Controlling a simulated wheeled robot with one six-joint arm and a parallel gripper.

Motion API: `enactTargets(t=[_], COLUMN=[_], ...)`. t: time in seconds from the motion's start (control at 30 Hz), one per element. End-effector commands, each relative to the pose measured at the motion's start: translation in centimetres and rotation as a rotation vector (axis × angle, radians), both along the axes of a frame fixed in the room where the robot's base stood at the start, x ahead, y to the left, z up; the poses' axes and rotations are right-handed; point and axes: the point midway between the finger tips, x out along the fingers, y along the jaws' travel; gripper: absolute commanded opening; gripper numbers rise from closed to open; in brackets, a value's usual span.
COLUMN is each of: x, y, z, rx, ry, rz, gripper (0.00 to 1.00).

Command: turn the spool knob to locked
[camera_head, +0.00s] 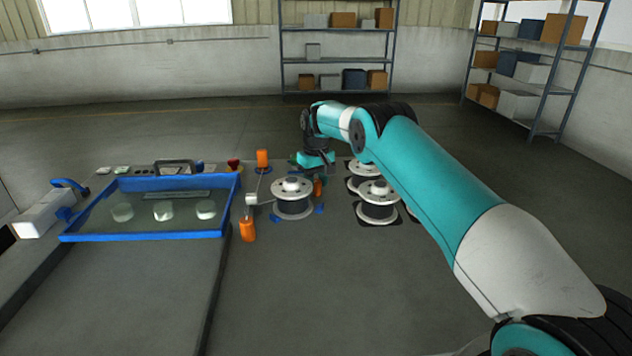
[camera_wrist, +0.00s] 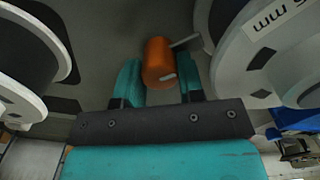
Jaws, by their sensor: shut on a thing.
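The orange spool knob (camera_wrist: 158,60) is a short cylinder with a small pale mark on its side. In the wrist view it sits between the two teal fingers of my gripper (camera_wrist: 162,76), which is shut on it. A thin grey rod or lever shows beside its upper right. In the head view my gripper (camera_head: 316,161) is low between the spools, and a bit of the orange knob (camera_head: 318,187) shows just below it. My fingers hide part of the knob, and I cannot tell its locked position.
A white-flanged spool (camera_head: 292,187) stands left of my gripper and another (camera_head: 378,191) to its right. Orange cylinders (camera_head: 263,158) (camera_head: 248,230) stand further left, near the blue-rimmed tank (camera_head: 150,236). In the wrist view large spool flanges (camera_wrist: 232,70) crowd both sides closely.

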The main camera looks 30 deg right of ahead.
Motion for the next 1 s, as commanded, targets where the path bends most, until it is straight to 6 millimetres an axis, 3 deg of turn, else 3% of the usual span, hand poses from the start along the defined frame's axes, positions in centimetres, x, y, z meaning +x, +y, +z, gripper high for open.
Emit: enactTargets(t=[0.07, 0.1, 0.2, 0.67, 0.87, 1.0], x=[0.1, 0.1, 0.1, 0.0, 0.0, -0.1], y=[-0.1, -0.1, -0.1, 0.1, -0.2, -0.6], z=[0.3, 0.3, 0.2, 0.2, 2.2, 4.7], rx=[-0.002, -0.002, -0.001, 0.001, 0.000, 0.000], ry=[-0.007, -0.007, -0.006, 0.002, 0.000, -0.004], rz=[-0.003, -0.003, -0.002, 0.003, -0.001, -0.005], gripper=[0.12, 0.38, 0.61, 0.61, 0.61, 0.61])
